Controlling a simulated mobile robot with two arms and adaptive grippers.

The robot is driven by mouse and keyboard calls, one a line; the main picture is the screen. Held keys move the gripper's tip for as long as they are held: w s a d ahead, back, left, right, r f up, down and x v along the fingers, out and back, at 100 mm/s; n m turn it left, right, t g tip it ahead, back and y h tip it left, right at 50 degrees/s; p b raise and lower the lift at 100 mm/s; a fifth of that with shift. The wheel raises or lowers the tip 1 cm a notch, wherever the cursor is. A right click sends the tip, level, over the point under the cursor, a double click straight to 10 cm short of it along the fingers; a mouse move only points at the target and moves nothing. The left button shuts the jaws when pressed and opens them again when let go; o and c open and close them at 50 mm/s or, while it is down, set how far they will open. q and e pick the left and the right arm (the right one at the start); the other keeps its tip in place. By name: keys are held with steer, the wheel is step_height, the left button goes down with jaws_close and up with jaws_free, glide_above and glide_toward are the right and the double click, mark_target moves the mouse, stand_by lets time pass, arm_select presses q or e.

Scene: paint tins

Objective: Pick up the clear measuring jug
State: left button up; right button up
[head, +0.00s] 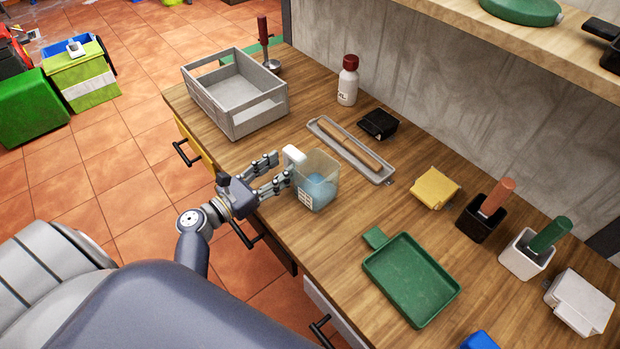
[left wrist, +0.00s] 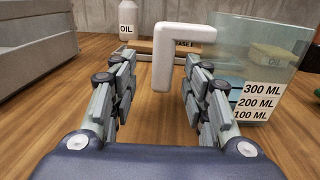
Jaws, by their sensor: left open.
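The clear measuring jug (head: 318,183) stands upright on the wooden workbench near its front edge, with blue showing in its lower part. Its white handle (head: 294,155) points toward my left gripper. In the left wrist view the jug (left wrist: 262,62) is at the right with its 100, 200 and 300 ML marks, and the handle (left wrist: 181,52) is ahead between the fingers. My left gripper (head: 283,171) is open at the handle; it also shows in the left wrist view (left wrist: 158,88). I cannot tell whether the fingers touch the handle. My right gripper is not in view.
A grey crate (head: 212,100) stands to the left on the workbench (head: 225,158). Behind the jug are a grey tray (head: 385,179) with a wooden-handled tool, a black box (head: 378,124) and an oil bottle (head: 348,82). A green tray (head: 412,280) lies to the right.

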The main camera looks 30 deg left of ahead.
mark_target(285, 164)
arm_select(q)
steer(key=x, duration=0.4)
steer(key=shift+d, duration=0.1)
steer(key=shift+s+r, duration=0.1)
steer(key=c, duration=0.8)
jaws_close()
step_height(285, 164, up, 10)
steer(key=shift+r+p, duration=0.1)
steer(key=shift+p, duration=1.15)
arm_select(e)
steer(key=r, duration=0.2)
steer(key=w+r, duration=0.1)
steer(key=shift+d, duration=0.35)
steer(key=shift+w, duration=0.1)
